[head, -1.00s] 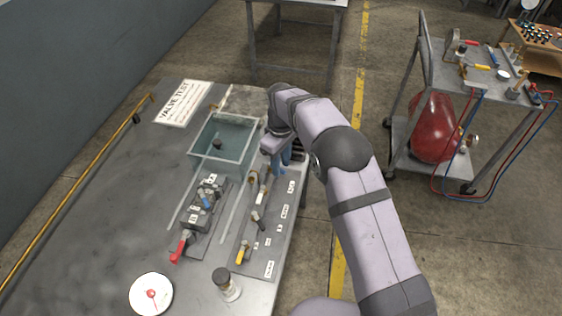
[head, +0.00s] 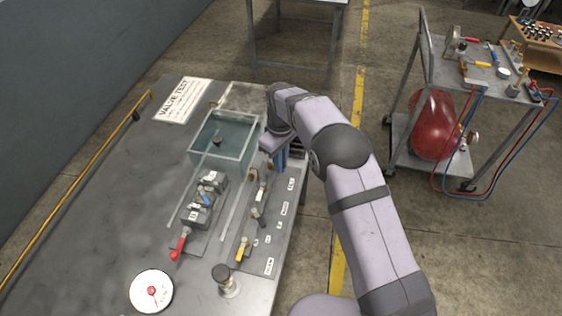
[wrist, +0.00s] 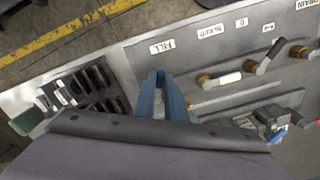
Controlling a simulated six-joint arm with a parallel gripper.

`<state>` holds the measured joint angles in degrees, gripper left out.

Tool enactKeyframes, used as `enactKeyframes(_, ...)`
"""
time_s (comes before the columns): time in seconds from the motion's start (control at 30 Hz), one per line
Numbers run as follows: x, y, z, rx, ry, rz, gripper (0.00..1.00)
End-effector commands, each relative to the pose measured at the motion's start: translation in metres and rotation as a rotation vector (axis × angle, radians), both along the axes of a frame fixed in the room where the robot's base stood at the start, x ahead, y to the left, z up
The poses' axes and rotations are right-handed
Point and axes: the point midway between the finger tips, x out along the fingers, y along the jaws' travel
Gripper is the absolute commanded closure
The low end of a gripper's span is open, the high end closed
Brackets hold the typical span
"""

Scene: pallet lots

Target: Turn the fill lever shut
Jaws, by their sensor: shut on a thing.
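My gripper (head: 280,161) reaches down at the far right part of the grey valve panel (head: 268,238). In the wrist view its blue fingers (wrist: 161,78) converge below the FILL label (wrist: 162,46). The gripper is shut on the fill lever, which is mostly hidden by the fingers and wrist. A small brass-coloured part (wrist: 188,103) shows just right of the fingers. I cannot tell the lever's exact angle.
Along the panel are a white-handled lever (wrist: 222,78), a black-handled lever (wrist: 263,66) and a yellow-handled lever (head: 243,249). A clear water tank (head: 205,167) and a red-handled valve block (head: 180,243) stand to the left. A dial gauge (head: 151,291) lies in front.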

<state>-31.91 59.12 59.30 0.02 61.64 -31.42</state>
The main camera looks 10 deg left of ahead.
Motion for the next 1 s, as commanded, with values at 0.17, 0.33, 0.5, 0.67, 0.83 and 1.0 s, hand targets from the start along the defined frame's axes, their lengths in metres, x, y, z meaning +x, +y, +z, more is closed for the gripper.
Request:
enactKeyframes(0.17,-0.003,0.003,0.001,0.002,-0.003,-0.103,1.00)
enactKeyframes(0.33,-0.008,0.007,0.000,0.002,-0.003,-0.246,1.00)
enactKeyframes(0.5,-0.012,0.012,0.001,0.003,-0.004,-0.406,1.00)
enactKeyframes(0.67,-0.015,0.017,0.001,0.003,-0.004,-0.559,1.00)
enactKeyframes(0.83,-0.018,0.023,0.002,0.004,-0.004,-0.718,1.00)
enactKeyframes(1.0,-0.020,0.028,0.002,0.005,-0.004,-0.864,1.00)
